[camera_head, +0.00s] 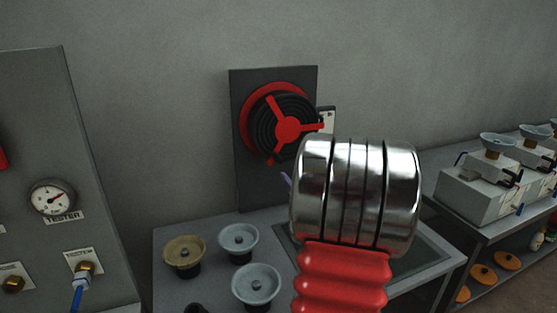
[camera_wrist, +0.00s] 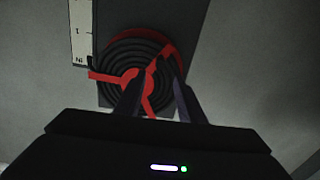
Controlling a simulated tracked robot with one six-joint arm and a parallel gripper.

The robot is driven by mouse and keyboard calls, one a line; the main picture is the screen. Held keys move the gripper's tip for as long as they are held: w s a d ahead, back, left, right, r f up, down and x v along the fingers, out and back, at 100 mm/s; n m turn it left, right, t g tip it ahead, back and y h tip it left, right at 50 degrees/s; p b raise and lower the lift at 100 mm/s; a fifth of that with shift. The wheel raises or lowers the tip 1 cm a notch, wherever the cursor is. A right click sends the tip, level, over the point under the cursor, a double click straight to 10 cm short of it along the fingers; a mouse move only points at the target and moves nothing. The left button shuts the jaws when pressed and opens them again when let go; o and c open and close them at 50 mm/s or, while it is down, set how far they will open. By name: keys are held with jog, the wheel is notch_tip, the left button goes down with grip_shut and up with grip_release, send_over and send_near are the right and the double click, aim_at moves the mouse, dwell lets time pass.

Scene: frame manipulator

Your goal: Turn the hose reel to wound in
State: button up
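The hose reel has a red three-spoked hub (camera_head: 287,128) in front of coiled black hose and a red rear disc, mounted on a dark upright panel (camera_head: 245,185). One spoke points up-left, one right and one down-left in the head view. In the wrist view the reel (camera_wrist: 112,52) appears turned around. My gripper (camera_wrist: 165,78) has its two dark fingers apart, in front of the reel, near the hub and a red spoke. I cannot tell whether they touch it. In the head view my silver and red arm link hides most of the gripper.
A white scale plate (camera_head: 327,119) stands beside the reel; it also shows in the wrist view (camera_wrist: 81,28). Several bowl-shaped knobs (camera_head: 239,240) sit on the bench below. A grey tester panel with a gauge (camera_head: 52,197) stands at left, and another bench with white boxes (camera_head: 485,190) at right.

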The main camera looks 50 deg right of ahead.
aim_at(279, 159)
jog(key=x, duration=1.3)
jog(key=shift+w+d, duration=0.15)
jog(key=shift+w, duration=0.1)
grip_shut()
